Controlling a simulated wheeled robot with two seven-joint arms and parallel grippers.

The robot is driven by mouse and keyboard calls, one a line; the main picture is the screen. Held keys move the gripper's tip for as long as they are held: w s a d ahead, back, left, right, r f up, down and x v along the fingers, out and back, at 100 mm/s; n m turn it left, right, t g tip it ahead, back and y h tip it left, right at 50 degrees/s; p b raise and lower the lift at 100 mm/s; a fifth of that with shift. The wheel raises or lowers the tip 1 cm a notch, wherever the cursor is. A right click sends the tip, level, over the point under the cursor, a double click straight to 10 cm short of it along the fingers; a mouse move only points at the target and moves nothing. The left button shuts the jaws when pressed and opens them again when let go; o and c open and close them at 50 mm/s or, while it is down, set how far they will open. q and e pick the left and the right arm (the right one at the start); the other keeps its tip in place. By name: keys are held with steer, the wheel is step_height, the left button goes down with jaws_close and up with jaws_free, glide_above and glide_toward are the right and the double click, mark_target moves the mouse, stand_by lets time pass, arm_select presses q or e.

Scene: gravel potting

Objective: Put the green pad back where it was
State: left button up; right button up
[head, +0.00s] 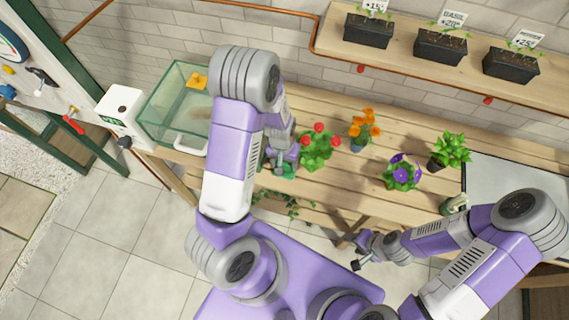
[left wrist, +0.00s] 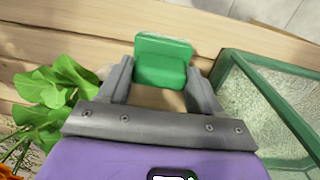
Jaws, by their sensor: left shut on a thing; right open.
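The green pad (left wrist: 163,62) is held between the two fingers of my left gripper (left wrist: 160,88) in the left wrist view. Wooden table slats show beyond it. In the head view a bit of the green pad (head: 288,171) shows at my left gripper (head: 284,160), just left of the red-flowered plant; my arm hides part of this spot. I cannot tell whether the pad touches the table. My right gripper (head: 363,259) is open and empty, in front of the table's edge.
A glass tank (head: 158,125) with an orange-yellow block (head: 197,82) stands left on the table, a white device (head: 121,108) beside it. Plants with red (head: 318,150), orange (head: 364,125) and purple (head: 402,172) flowers and a leafy plant (head: 450,150) stand to the right. Black planters (head: 440,47) line the shelf.

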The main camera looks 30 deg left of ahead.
arm_select(q)
steer(key=shift+w+f, duration=0.1)
steer(key=shift+f, duration=0.55)
steer(key=shift+f, duration=0.1)
steer(key=o, duration=1.1)
